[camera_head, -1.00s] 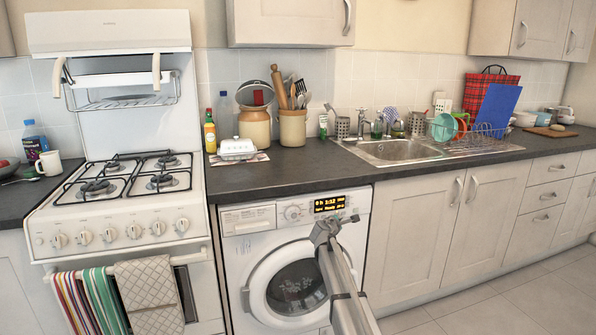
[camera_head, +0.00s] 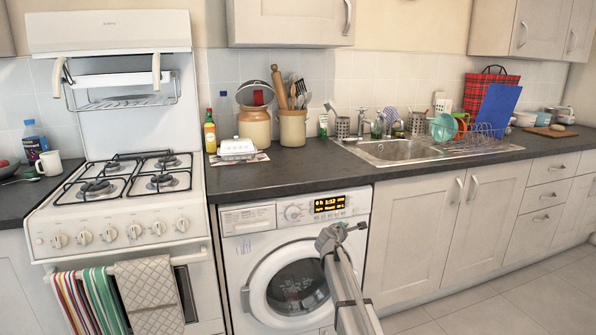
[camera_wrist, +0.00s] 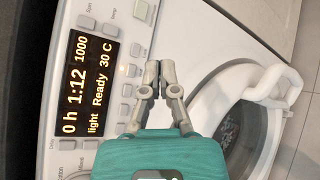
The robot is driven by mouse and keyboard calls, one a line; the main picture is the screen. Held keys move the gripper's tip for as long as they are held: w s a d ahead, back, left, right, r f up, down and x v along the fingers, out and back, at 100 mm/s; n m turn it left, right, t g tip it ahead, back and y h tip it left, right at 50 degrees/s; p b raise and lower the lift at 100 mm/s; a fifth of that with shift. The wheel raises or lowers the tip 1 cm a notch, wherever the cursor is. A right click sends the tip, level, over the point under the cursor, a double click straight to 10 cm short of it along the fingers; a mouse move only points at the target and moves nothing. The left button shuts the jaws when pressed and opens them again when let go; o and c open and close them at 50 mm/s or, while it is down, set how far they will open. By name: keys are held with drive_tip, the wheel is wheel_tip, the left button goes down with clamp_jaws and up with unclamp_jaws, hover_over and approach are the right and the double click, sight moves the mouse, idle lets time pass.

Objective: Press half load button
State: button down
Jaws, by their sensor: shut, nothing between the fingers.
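The white washing machine (camera_head: 234,245) stands under the counter, with a lit display (camera_head: 329,204) on its control panel. In the wrist view the display (camera_wrist: 85,85) reads 0 h 1:12, 1000, light, Ready, 30 C. Small grey buttons (camera_wrist: 134,48) line the panel beside it; their labels are too small to tell which is half load. A pale greenish button (camera_wrist: 142,11) sits at the top of the row. My gripper (camera_wrist: 152,66) is shut and empty, its tips close to the buttons; contact cannot be told. In the head view my gripper (camera_head: 342,230) is in front of the machine, below the display.
The round washer door (camera_head: 262,275) is closed below the panel; its white rim (camera_wrist: 205,105) lies right of my fingers in the wrist view. The dark countertop (camera_head: 300,167) overhangs the machine. A white cooker (camera_head: 120,215) stands left, cupboards (camera_head: 425,230) right.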

drive_tip(key=shift+s+d, duration=0.2)
drive_tip(key=shift+s, duration=0.4)
drive_tip(key=c, duration=1)
unclamp_jaws()
drive_tip(key=shift+d, duration=0.1)
drive_tip(key=o, duration=0.5)
drive_tip(key=shift+d+r+n+t, duration=0.3)
drive_tip(key=shift+d+r+n, duration=0.15)
drive_tip(key=shift+n, duration=0.05)
drive_tip(key=shift+c, duration=0.2)
drive_tip(key=o, duration=0.5)
drive_tip(key=d+r+n+t+y, duration=0.1)
drive_tip(key=n, duration=0.1)
drive_tip(key=s+d+r+n+t+y, duration=0.1)
drive_tip(key=d+n+y, duration=0.1)
drive_tip(key=n, duration=0.1)
drive_tip(key=s+d+r+n+t+y+p, duration=0.1)
drive_tip(key=r+n, duration=0.1)
drive_tip(key=shift+d+n+y, duration=0.15)
drive_tip(key=shift+n+y, duration=0.15)
drive_tip(key=shift+n, duration=0.1)
drive_tip(key=shift+o, duration=0.2)
drive_tip(key=s+d+r+n+y+p, duration=0.1)
drive_tip(key=s+d+n+y, duration=0.1)
drive_tip(key=s+n+y, duration=0.5)
drive_tip(key=n, duration=0.4)
drive_tip(key=shift+d+r+n+y, duration=0.2)
drive_tip(key=shift+d+n+y, duration=0.1)
drive_tip(key=shift+y, duration=0.1)
